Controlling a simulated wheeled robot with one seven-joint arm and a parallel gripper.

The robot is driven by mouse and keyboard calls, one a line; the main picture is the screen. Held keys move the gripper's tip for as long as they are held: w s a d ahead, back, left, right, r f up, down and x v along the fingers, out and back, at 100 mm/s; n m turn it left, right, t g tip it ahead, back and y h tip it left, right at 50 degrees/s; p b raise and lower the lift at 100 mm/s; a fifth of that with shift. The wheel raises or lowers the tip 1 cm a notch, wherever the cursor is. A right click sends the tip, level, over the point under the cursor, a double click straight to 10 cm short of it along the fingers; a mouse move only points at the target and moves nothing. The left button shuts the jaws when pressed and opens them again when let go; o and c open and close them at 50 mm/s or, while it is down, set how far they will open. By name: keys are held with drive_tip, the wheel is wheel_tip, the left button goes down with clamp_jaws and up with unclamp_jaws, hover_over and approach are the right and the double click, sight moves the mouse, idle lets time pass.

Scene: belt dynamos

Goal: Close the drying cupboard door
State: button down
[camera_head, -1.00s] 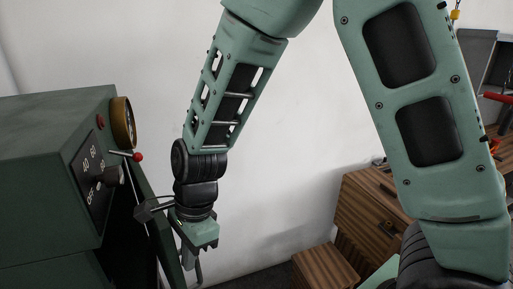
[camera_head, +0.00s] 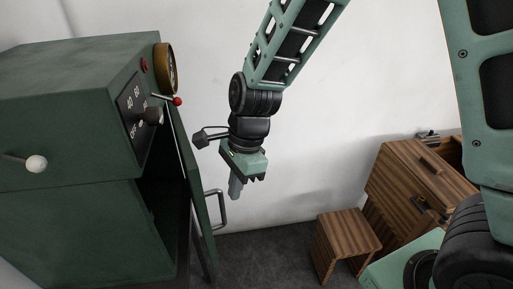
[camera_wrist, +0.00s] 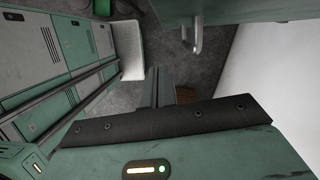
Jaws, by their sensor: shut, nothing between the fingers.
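The drying cupboard (camera_head: 95,225) is a dark green cabinet at the left of the head view. Its door (camera_head: 196,195) stands open, swung outward, with a dark interior showing behind it. A metal bar handle (camera_head: 222,209) is on the door's outer face. My gripper (camera_head: 236,190) points down to the right of the door, above the handle's level, shut and empty. It appears apart from the door and handle. In the wrist view the handle (camera_wrist: 196,36) shows at the top, beyond the gripper's fingers (camera_wrist: 158,88), with a green panel edge beside it.
The cupboard front has a dial panel (camera_head: 131,105), a round brass gauge (camera_head: 166,68) and a red-knobbed lever (camera_head: 177,101). A wooden stool (camera_head: 347,232) and wooden drawer unit (camera_head: 425,185) stand at the right. Dark floor (camera_head: 270,245) lies clear between.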

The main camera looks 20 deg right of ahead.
drive_tip(key=b+v, duration=0.2)
drive_tip(key=v, duration=0.6)
drive_tip(key=s+d+f+g+y+b, duration=0.1)
drive_tip(key=d+f+g+y+b, duration=0.15)
drive_tip(key=f+b, duration=0.4)
drive_tip(key=s+d+f+g+y+b, duration=0.2)
drive_tip(key=f+g+y+b, duration=0.15)
drive_tip(key=f, duration=0.65)
drive_tip(key=w+d+f+m+t+y+b, duration=0.1)
drive_tip(key=w+d+f+t+y+b, duration=0.4)
drive_tip(key=y, duration=0.4)
drive_tip(key=shift+t, duration=0.4)
drive_tip(key=a+p, duration=0.1)
drive_tip(key=a, duration=0.4)
drive_tip(key=s+a, duration=0.1)
drive_tip(key=a, duration=0.4)
drive_tip(key=a+p, duration=0.1)
drive_tip(key=a, duration=0.3)
drive_tip(key=shift+s+a+r+p, duration=0.15)
drive_tip(key=shift+s+a+p, duration=0.15)
drive_tip(key=shift+a, duration=0.1)
